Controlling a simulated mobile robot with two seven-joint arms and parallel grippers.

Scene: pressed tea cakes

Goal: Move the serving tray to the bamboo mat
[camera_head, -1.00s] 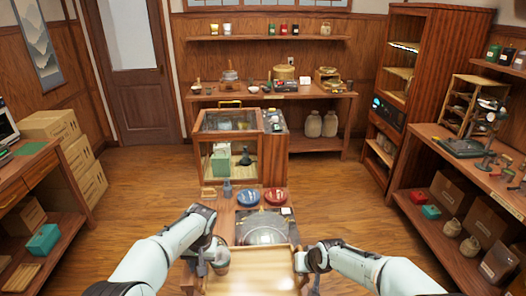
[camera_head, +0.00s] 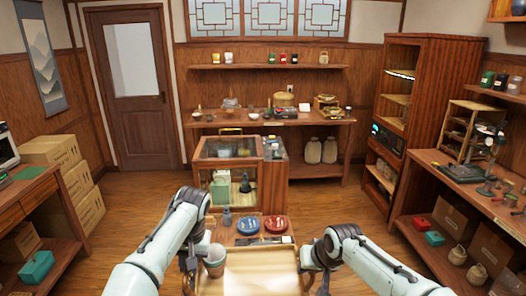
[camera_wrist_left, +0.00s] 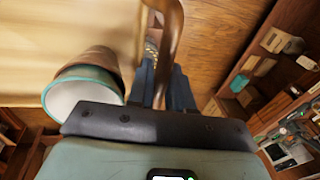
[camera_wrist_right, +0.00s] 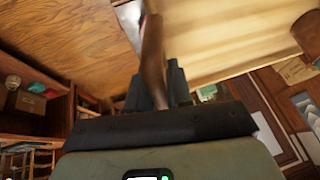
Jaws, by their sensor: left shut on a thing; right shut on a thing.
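The serving tray (camera_head: 262,272) is a pale wooden board with brown handles, held level in front of me at the bottom of the head view. My left gripper (camera_head: 190,264) is shut on its left handle, a curved brown bar (camera_wrist_left: 172,40) in the left wrist view. My right gripper (camera_head: 318,264) is shut on the right handle (camera_wrist_right: 152,50). A cup with a teal rim and white inside (camera_wrist_left: 85,95) stands at the tray's left end, close beside my left gripper; it also shows in the head view (camera_head: 215,262). I cannot make out the bamboo mat.
Just beyond the tray, a wooden surface bears a blue dish (camera_head: 248,225), a red dish (camera_head: 276,224) and a small grey bottle (camera_head: 227,217). A glass-topped cabinet (camera_head: 228,152) stands behind it. A long table (camera_head: 230,121) lines the back wall. Open floor (camera_head: 340,200) shows right of the cabinet.

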